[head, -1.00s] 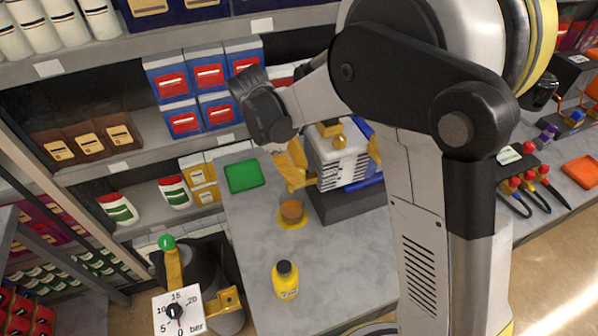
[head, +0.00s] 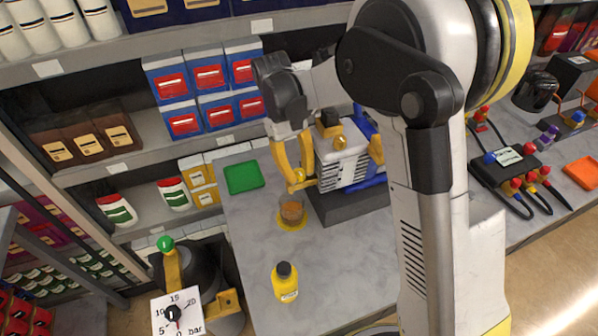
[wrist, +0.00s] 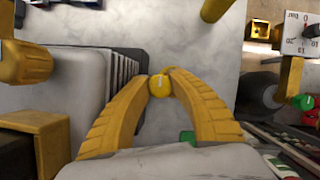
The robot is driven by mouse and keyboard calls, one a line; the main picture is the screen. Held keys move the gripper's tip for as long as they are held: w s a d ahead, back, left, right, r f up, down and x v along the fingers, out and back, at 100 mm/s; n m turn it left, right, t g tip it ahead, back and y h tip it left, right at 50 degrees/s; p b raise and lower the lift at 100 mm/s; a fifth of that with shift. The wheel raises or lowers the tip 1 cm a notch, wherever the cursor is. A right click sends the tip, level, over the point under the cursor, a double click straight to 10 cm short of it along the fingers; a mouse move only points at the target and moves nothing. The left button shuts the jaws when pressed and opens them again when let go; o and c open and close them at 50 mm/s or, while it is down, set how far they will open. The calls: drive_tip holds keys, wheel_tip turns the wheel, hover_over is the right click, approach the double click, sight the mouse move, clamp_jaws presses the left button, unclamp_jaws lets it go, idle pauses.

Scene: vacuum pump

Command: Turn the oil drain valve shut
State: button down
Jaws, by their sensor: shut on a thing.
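The vacuum pump (head: 345,165) is a grey finned block with yellow fittings on a dark base on the bench. The oil drain valve is a small yellow round knob (wrist: 159,86) with a pale line on its face, low on the pump's near left side. My gripper (head: 297,184) has curved yellow fingers pointing down at that side. In the wrist view its fingertips (wrist: 160,78) are closed on the knob from both sides. The valve body behind the knob is mostly hidden.
A green tray (head: 243,177) and a yellow bottle (head: 286,284) stand on the bench. A pressure gauge (head: 178,313) is at lower left. The bench between cup and bottle is clear.

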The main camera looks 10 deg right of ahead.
drive_tip(key=shift+m, duration=0.4)
drive_tip(key=c, duration=1.1)
unclamp_jaws()
drive_tip(key=shift+c, duration=0.2)
drive_tip(key=shift+r, duration=0.1)
drive_tip(key=v, duration=1.1)
drive_tip(key=shift+w+r, duration=0.25)
drive_tip(key=shift+r, duration=0.1)
drive_tip(key=shift+d, duration=0.1)
